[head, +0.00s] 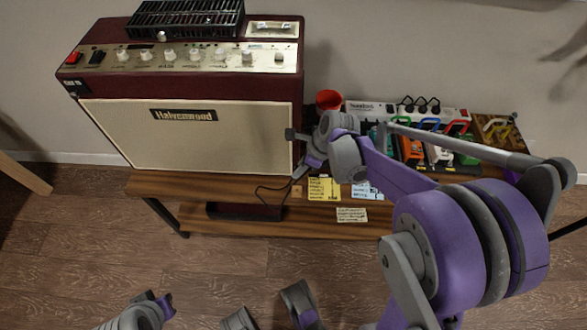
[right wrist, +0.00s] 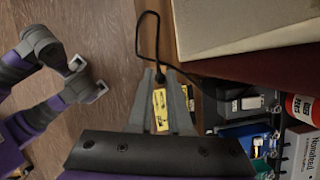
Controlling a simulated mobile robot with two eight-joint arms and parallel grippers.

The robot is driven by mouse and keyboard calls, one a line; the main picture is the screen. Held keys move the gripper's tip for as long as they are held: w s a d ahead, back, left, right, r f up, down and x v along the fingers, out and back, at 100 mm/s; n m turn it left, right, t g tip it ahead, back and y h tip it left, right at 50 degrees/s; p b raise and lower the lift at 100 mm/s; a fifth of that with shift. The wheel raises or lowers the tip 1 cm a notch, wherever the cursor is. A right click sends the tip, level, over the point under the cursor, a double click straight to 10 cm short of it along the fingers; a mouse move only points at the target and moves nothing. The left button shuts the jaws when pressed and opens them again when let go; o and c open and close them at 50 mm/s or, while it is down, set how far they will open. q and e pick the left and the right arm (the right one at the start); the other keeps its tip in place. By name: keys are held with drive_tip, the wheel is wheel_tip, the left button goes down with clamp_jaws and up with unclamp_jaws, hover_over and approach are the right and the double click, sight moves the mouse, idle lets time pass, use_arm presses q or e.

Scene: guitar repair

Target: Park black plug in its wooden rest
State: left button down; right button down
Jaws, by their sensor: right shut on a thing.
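My right gripper (head: 299,174) is at the shelf's front edge, below the right corner of the amplifier. In the right wrist view its fingers (right wrist: 161,78) are closed around a small dark piece at the end of a black cable (right wrist: 138,40), which I take as the black plug (right wrist: 160,77). The fingers hide most of the plug. The cable (head: 262,199) hangs in a loop past the shelf edge. A small tan wooden block (head: 297,192), possibly the rest, sits just below the gripper, left of the yellow note. My left gripper (head: 163,301) is low in the head view, its jaws unclear.
The maroon amplifier (head: 195,135) fills the shelf's left. A dark red box (head: 245,211) lies on the lower shelf.

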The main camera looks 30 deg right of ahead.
drive_tip(key=shift+w+f+m, duration=0.1)
drive_tip(key=shift+w+m, duration=0.05)
drive_tip(key=shift+m, duration=0.15)
drive_tip(key=shift+f+b, duration=0.55)
drive_tip(key=shift+f, duration=0.05)
drive_tip(key=shift+f+b, duration=1.7)
drive_tip(key=shift+f, duration=0.85)
drive_tip(key=shift+f+b, duration=0.85)
drive_tip(key=shift+f, duration=0.35)
drive_tip(key=shift+c, duration=1.8)
unclamp_jaws()
drive_tip(key=shift+r, duration=0.15)
drive_tip(key=shift+r+p, duration=2.8)
drive_tip(key=shift+r, duration=1.15)
